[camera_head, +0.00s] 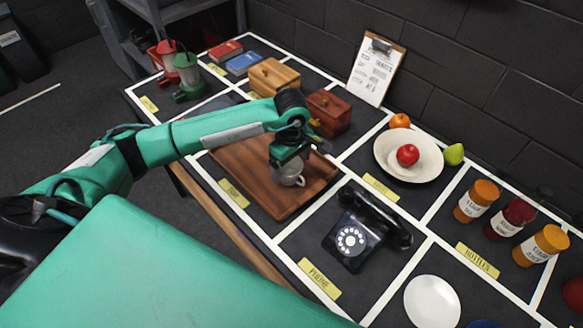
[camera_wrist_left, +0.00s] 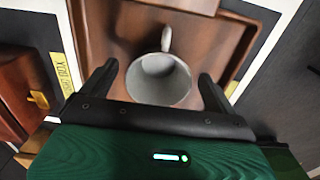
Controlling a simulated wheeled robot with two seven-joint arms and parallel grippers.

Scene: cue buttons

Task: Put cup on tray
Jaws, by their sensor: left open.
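A light grey cup (camera_head: 289,175) is on or just above the brown wooden tray (camera_head: 244,177) in the head view, partly hidden by my left gripper (camera_head: 288,160). In the left wrist view the cup (camera_wrist_left: 160,80) looks upright, with its handle pointing away over the tray (camera_wrist_left: 98,28). The open fingers of my left gripper (camera_wrist_left: 160,85) stand on either side of the cup, with a visible gap on each side. My right gripper is not in view.
A black phone (camera_head: 360,235) stands right of the tray. Wooden boxes (camera_head: 329,112) are behind it, and a fruit bowl (camera_head: 386,158) is behind right. Bottles (camera_head: 476,200) and a white plate (camera_head: 432,302) are farther right. Lanterns (camera_head: 187,70) stand back left.

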